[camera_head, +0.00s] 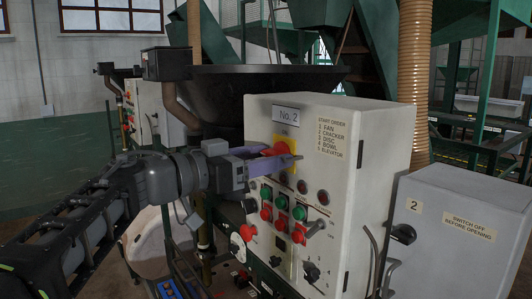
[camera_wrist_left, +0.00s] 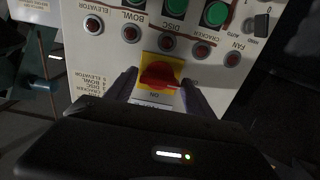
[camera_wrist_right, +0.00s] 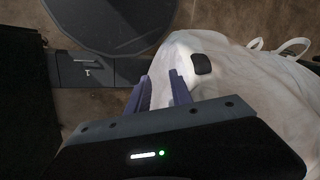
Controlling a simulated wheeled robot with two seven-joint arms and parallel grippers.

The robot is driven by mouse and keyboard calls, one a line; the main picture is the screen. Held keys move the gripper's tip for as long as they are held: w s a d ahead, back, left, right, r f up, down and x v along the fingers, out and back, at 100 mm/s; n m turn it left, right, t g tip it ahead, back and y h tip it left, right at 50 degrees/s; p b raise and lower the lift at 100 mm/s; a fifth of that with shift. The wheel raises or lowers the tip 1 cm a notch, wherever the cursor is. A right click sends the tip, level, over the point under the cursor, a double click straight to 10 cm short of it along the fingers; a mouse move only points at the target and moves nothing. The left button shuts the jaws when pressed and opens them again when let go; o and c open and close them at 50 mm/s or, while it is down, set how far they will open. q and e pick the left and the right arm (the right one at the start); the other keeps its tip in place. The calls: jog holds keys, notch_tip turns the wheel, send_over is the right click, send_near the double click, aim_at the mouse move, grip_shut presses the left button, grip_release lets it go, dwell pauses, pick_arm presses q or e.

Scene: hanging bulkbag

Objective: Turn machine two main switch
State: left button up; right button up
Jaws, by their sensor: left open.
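Machine two's control box (camera_head: 350,130) is a pale cabinet labelled "No. 2". Its main switch is a red knob on a yellow plate (camera_head: 287,142), high on the front face. In the left wrist view the red knob (camera_wrist_left: 158,76) sits in the middle, with "ON" printed beside it. My left gripper (camera_head: 268,160) is open at the switch, its two fingers on either side of the knob. I cannot tell if they touch it. My right gripper (camera_wrist_right: 161,82) is open and empty near a pale bag (camera_wrist_right: 225,75).
Below the switch are several green and red buttons and dark lamps (camera_head: 323,197). A grey box marked "2" (camera_head: 450,235) stands at the right. A dark hopper (camera_head: 245,95) is behind the cabinet. Another control box (camera_head: 140,110) stands farther back at left.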

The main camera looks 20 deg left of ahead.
pick_arm(q)
jog(key=shift+w, duration=0.1)
jog(key=c, duration=1.1)
jog(key=shift+m, duration=0.5)
jog(key=m, duration=0.3)
jog(key=shift+d+m, duration=0.1)
jog(key=shift+m, duration=0.2)
jog(key=m+b, duration=0.1)
jog(key=m, duration=1.2)
jog(key=shift+m, duration=0.3)
